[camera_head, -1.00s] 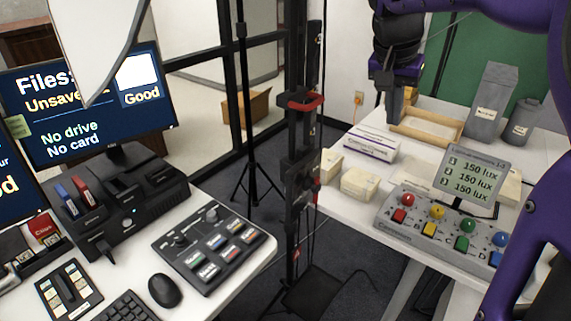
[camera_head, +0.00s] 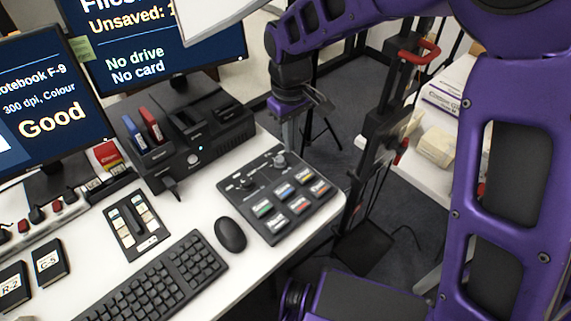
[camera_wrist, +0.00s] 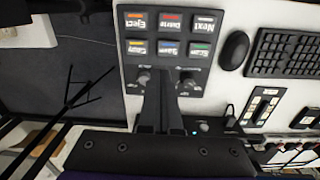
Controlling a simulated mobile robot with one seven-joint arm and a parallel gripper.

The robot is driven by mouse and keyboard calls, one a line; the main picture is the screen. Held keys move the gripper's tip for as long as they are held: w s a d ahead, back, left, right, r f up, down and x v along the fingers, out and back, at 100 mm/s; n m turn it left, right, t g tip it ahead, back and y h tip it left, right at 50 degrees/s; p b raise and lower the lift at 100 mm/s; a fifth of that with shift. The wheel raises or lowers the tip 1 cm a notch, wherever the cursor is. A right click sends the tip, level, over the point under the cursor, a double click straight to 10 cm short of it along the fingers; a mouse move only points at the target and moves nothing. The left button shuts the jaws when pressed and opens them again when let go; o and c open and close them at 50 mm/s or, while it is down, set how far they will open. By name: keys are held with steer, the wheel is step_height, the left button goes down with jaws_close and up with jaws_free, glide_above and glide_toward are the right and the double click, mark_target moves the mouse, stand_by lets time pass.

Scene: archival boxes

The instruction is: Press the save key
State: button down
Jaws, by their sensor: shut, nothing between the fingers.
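The key panel (camera_head: 240,202) is a dark box with two knobs and two rows of coloured keys on the left desk. In the wrist view, the middle key of the row nearer the knobs, with a blue stripe (camera_wrist: 169,48), seems to read Save; the small label is upside down. It also shows as the blue-striped key in the head view (camera_head: 284,190). My gripper (camera_head: 289,143) is shut and empty, pointing down near the panel's far edge. In the wrist view its fingers (camera_wrist: 160,78) lie in front of the knob area, apparently above the panel.
A mouse (camera_head: 230,235) and keyboard (camera_head: 165,285) lie left of the panel. A black dock (camera_head: 200,145) stands behind. A monitor (camera_head: 150,70) reads "Unsaved: 1", "No drive", "No card". The desk's right edge is close to the panel.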

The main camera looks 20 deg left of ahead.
mark_target(285, 189)
steer(key=shift+s+a+f+n, duration=0.25)
steer(key=shift+s+a+n, duration=0.15)
steer(key=shift+a, duration=0.2)
step_height(285, 189, down, 14)
steer(key=shift+f+b, duration=0.1)
steer(key=shift+b, duration=0.95)
